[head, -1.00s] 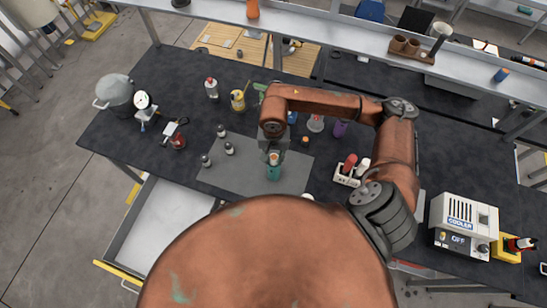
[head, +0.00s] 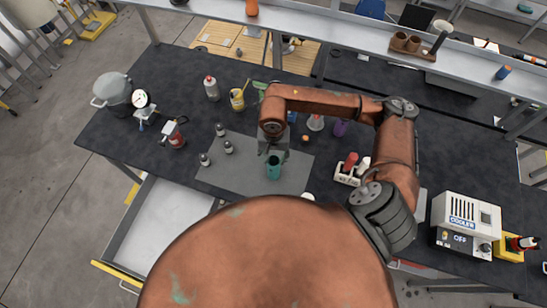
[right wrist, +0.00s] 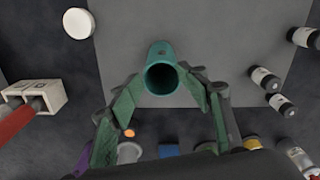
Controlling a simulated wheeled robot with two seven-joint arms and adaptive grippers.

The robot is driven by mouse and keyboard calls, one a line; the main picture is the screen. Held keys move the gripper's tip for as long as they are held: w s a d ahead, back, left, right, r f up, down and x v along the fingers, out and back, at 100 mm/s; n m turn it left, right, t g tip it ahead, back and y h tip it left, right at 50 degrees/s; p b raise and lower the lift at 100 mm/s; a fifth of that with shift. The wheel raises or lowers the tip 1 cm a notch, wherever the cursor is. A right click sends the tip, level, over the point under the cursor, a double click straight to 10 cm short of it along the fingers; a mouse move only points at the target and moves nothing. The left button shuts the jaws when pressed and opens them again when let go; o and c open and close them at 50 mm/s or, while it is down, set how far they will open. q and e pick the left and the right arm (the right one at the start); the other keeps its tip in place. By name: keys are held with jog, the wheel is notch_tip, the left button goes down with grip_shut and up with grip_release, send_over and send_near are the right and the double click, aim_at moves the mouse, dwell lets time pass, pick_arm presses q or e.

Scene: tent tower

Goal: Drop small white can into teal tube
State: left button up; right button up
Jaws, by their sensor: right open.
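The teal tube (head: 273,171) stands upright on the grey mat (head: 225,180) in the head view. In the right wrist view the tube (right wrist: 162,74) shows its round dark mouth facing the camera; its inside is too dark to tell what is in it. I see no small white can in the gripper or beside the tube. My left gripper is not in view.
Several small dark bottles (head: 220,130) stand on the mat's left. A white rack (head: 347,180) with red and white items is to the right. A white round object (right wrist: 78,22) lies near the mat. The cooler (head: 465,222) stands at far right.

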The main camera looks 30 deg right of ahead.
notch_tip(320, 180, up, 12)
dwell(0.6)
